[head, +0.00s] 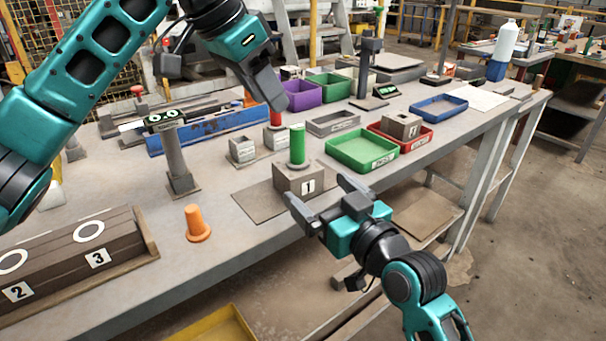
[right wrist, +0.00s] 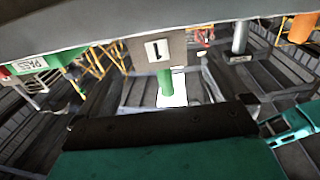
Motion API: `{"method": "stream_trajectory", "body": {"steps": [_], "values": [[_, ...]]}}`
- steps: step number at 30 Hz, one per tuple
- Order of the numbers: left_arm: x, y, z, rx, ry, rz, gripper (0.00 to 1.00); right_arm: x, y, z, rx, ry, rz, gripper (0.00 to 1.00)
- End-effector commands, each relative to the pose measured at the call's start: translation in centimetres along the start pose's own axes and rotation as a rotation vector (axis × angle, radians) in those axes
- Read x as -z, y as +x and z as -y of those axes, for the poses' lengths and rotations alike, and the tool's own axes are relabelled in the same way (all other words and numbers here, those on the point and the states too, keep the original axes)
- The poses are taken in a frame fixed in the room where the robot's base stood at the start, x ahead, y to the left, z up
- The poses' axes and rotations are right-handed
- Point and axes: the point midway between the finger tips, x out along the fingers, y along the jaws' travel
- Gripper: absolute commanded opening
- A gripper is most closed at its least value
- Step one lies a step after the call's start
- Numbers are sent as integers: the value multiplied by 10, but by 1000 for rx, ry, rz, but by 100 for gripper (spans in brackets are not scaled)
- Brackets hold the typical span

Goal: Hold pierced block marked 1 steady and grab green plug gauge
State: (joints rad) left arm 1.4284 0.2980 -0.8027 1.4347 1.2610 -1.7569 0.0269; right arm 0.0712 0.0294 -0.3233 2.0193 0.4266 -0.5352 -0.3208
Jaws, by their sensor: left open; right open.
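The pierced block marked 1 (head: 287,184) sits on a dark mat at the bench's front edge. The green plug gauge (head: 297,146) stands upright in its top. My right gripper (head: 317,190) is open and empty, close in front of the block; contact cannot be told. The right wrist view is inverted and shows the block (right wrist: 149,57) with the green gauge (right wrist: 164,80) hanging below it in the picture. My left gripper (head: 274,98) is raised above the bench behind the gauge, pointing down, seen side-on, with nothing visible in it.
A red plug gauge (head: 276,116) stands in a small grey holder behind the block. A green tray (head: 340,156) and a red tray holding another block (head: 402,125) lie to the right. An orange cone-like piece (head: 197,224) and a gauge stand (head: 179,165) are left.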

Motion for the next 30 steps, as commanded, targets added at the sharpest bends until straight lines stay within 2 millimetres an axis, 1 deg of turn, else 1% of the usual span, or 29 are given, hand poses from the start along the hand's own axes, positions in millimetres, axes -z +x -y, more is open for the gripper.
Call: {"method": "stream_trajectory", "body": {"steps": [1, 3, 9, 12, 15, 21, 30], "values": [[0, 0, 0, 0, 0, 0, 43, 1, 11, 0, -1, 2, -2, 100], [0, 0, 0, 0, 0, 0, 43, 1, 25, 0, 0, 2, -2, 100], [0, 0, 0, 0, 0, 0, 43, 0, 62, 0, -1, 1, -1, 100], [0, 0, 0, 0, 0, 0, 43, 1, 77, 0, -1, 1, -1, 100], [0, 0, 0, 0, 0, 0, 43, 0, 88, -1, -2, 0, 1, 100], [0, 0, 0, 0, 0, 0, 43, 0, 99, 0, -2, 1, 0, 100], [0, 0, 0, 0, 0, 0, 43, -1, 100, 0, -2, 0, 1, 99]]}}
